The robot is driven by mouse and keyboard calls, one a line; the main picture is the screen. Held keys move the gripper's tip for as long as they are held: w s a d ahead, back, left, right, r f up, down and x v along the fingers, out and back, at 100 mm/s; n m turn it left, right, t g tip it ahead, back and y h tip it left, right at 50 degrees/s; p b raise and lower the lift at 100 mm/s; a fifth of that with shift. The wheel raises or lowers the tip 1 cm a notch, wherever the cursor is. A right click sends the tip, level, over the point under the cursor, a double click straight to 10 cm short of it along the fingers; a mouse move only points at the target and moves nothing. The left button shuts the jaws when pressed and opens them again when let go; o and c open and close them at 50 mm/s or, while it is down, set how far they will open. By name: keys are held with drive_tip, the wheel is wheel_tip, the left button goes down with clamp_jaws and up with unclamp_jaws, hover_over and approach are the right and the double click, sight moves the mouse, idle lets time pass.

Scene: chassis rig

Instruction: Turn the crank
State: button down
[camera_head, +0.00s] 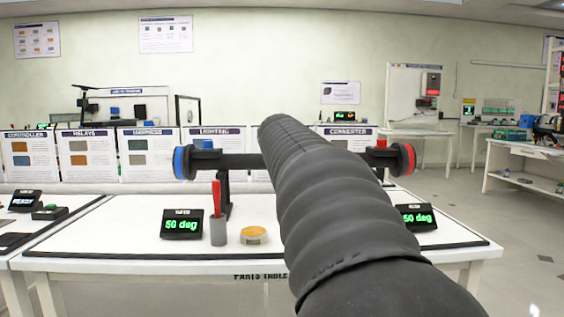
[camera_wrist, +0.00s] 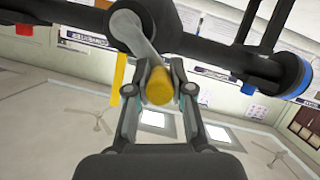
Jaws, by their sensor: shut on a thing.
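The crank's grey arm (camera_wrist: 134,32) hangs from a dark horizontal shaft in the wrist view and ends in a handle with a yellow-brown end (camera_wrist: 159,86). My gripper (camera_wrist: 160,80) is shut on this handle, one finger on each side. In the head view the dark shaft (camera_head: 243,161) runs across above the table, with a blue disc (camera_head: 181,162) at its left end and a red disc (camera_head: 407,158) at its right end. My arm covers the shaft's middle, so the crank and gripper are hidden there.
A white parts table (camera_head: 110,232) stands below the shaft. On it are a left display (camera_head: 182,224) and a right display (camera_head: 416,217), both reading 50 deg, a grey cup (camera_head: 217,230) with a red-handled tool, and a round yellow-topped tin (camera_head: 253,235). A dark post supports the shaft.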

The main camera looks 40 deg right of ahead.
drive_tip(key=shift+f, duration=0.15)
drive_tip(key=c, duration=1)
unclamp_jaws()
drive_tip(key=shift+s+a+r, duration=0.2)
drive_tip(key=shift+s+r, duration=0.05)
drive_tip(key=v, duration=1.1)
drive_tip(key=shift+s+a, duration=0.1)
